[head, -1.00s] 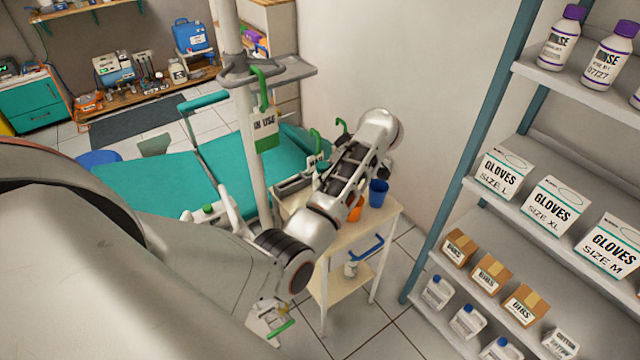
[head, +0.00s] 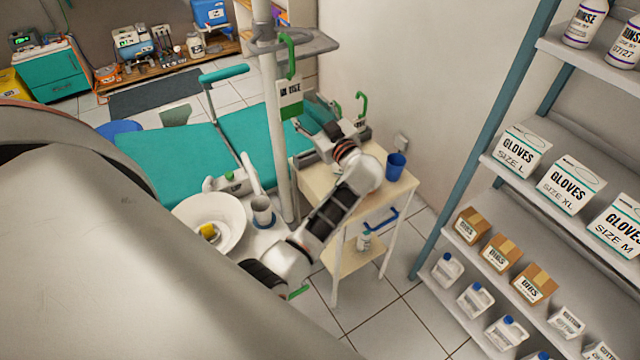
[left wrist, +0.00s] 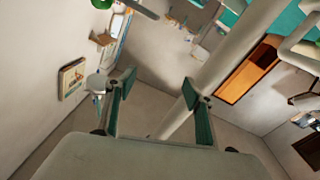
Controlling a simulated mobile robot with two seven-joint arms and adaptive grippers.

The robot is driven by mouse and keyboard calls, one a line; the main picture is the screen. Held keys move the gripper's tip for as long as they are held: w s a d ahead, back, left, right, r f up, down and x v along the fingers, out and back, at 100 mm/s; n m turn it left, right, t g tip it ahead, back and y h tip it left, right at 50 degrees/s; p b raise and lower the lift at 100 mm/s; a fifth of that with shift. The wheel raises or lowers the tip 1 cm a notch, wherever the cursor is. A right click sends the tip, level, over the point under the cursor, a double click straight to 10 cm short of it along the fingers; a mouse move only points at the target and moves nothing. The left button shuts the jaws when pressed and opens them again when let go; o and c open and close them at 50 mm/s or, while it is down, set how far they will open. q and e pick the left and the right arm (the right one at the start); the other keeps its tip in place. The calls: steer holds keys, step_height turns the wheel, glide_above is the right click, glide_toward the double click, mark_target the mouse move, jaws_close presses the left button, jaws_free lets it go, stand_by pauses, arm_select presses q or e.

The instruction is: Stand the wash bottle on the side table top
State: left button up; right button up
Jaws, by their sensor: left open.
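The side table (head: 318,186) has a pale wooden top, a lower shelf and white legs. A small white bottle (head: 364,240), which looks like the wash bottle, stands on its lower shelf, partly behind a blue handle (head: 380,220). My left arm reaches over the table top. My left gripper (head: 318,122), partly hidden by the wrist, is above the far left part of the table, apart from the bottle. In the left wrist view its two teal-padded fingers (left wrist: 158,92) are spread with nothing between them. My right gripper is not in view.
A pole (head: 280,165) with a tray and green hook stands left of the table; it crosses the left wrist view (left wrist: 205,85). A white basin (head: 215,225) lies left, a stocked shelf rack (head: 470,150) right.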

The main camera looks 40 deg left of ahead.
arm_select(q)
steer(key=s+d+f+m+t+h, duration=0.4)
steer(key=d+m+t+h, duration=0.2)
steer(key=d+m+h, duration=0.25)
steer(key=s+d+f+m+t+h, duration=0.3)
steer(key=d+f+m+t+h, duration=0.3)
steer(key=d+m, duration=0.25)
steer(key=s+d+f+m+g+h, duration=0.1)
steer(key=s+d+f+g+h, duration=0.1)
steer(key=s+f, duration=0.7)
steer(key=s+d+f+m+g+h, duration=0.2)
steer(key=s+d+f+g, duration=0.2)
steer(key=s, duration=0.9)
step_height(320, 180, down, 6)
steer(key=g, duration=0.3)
steer(key=shift+d+r, duration=0.15)
steer(key=shift+d, duration=0.15)
steer(key=shift+w, duration=0.1)
